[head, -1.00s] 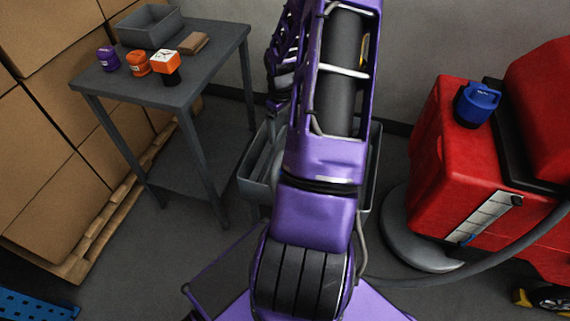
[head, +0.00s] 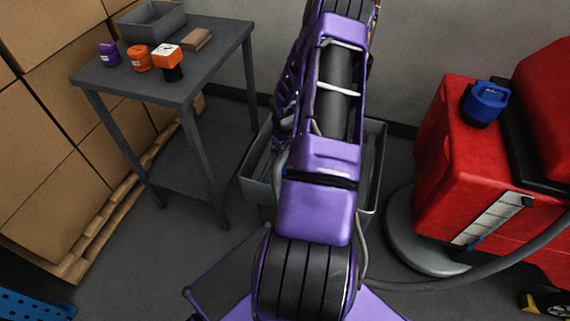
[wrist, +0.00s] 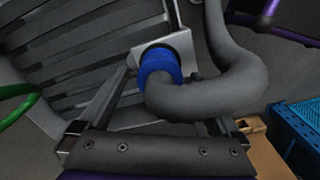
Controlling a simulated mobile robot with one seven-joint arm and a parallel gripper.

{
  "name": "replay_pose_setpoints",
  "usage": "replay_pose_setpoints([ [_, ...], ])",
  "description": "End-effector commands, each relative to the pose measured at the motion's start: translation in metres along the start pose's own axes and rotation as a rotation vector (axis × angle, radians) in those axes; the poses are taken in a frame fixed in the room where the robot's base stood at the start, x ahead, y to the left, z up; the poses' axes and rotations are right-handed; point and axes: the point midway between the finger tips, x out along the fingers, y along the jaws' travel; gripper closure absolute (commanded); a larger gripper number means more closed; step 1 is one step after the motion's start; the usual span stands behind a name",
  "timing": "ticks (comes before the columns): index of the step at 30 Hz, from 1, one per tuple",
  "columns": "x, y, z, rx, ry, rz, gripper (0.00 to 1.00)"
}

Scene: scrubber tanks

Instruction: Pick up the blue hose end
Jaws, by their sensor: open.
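In the wrist view, the blue hose end (wrist: 158,66) is a blue collar on a thick grey hose (wrist: 215,88). It sits against a light grey plate (wrist: 178,45). My gripper (wrist: 162,78) is open, with one finger left of the collar and the other to the right, partly hidden by the hose. The collar appears between the fingers; I cannot tell whether either touches it. In the head view my arm reaches away over a grey bin, and my gripper is hidden.
A red machine (head: 450,150) with a blue cap (head: 485,102) stands at right. A grey table (head: 190,80) with small containers stands at left beside stacked boxes (head: 40,190). A grey bin (head: 258,178) lies behind my arm. The wrist view shows a green hose (wrist: 22,108) and blue crate (wrist: 295,130).

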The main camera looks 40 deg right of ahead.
Motion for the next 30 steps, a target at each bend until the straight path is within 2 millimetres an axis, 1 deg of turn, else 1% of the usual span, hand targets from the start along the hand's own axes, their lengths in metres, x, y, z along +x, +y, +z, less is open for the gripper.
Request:
replay_pose_setpoints([
  [1,0.0095,0.0,-0.0004,-0.001,0.0,0.0,0.02],
  [3,0.0144,0.0001,-0.0007,0.0,0.002,0.001,0.02],
  [9,0.0145,0.0004,-0.0007,0.001,0.002,0.001,0.02],
  [11,0.0145,0.0004,-0.0006,0.001,0.002,0.001,0.1],
  [12,0.0145,0.0004,-0.0006,0.001,0.002,0.001,0.18],
  [17,0.0143,0.0004,-0.0006,0.0,0.002,0.001,0.46],
  [21,0.0143,0.0005,-0.0005,0.0,0.001,0.001,0.72],
  [23,0.0143,0.0005,-0.0005,0.0,0.001,0.001,0.82],
  [24,0.0142,0.0005,-0.0005,0.0,0.001,0.002,0.9],
  [26,0.0142,0.0005,-0.0005,0.0,0.001,0.002,1.0],
  [30,0.0141,0.0007,-0.0005,0.0,0.001,0.002,1.0],
])
